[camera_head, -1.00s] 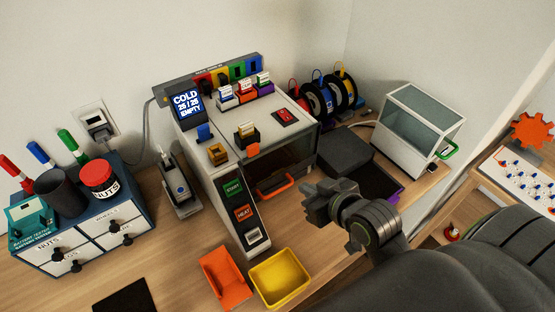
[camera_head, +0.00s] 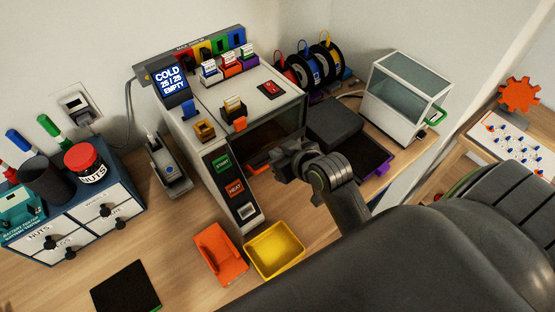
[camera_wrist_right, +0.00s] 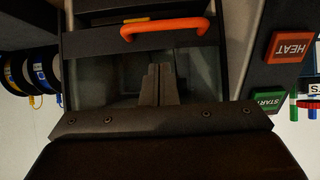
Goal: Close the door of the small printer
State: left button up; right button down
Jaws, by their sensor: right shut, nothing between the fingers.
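The printer (camera_head: 205,130) is a white box with a screen reading COLD 25/25 EMPTY and START and HEAT buttons. Its dark front opening (camera_head: 285,127) faces right. A bar-shaped orange handle (camera_wrist_right: 165,27) on a dark part shows at the top of the upside-down right wrist view; in the head view it is mostly hidden behind my gripper. How far the door stands open is hard to tell. My right gripper (camera_head: 278,172) is shut and empty in front of the opening. Its closed fingers (camera_wrist_right: 160,84) show below the handle in the wrist view, apart from it in the picture.
A dark grey box (camera_head: 335,122) and a glass-sided white case (camera_head: 403,92) stand to the right. Filament spools (camera_head: 325,58) stand behind. A drawer cabinet (camera_head: 100,213) is at left.

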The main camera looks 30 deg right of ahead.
pick_arm(q)
jog(key=shift+s+r, duration=0.15)
jog(key=shift+s, duration=0.7)
pick_arm(e)
notch_tip(320, 180, down, 4)
jog(key=shift+w+r, duration=0.15)
notch_tip(320, 180, down, 4)
jog(key=shift+f+b, duration=0.15)
jog(key=shift+b, duration=0.8)
pick_arm(q)
notch_tip(320, 180, down, 2)
jog(key=shift+w, duration=0.15)
jog(key=shift+r, duration=0.1)
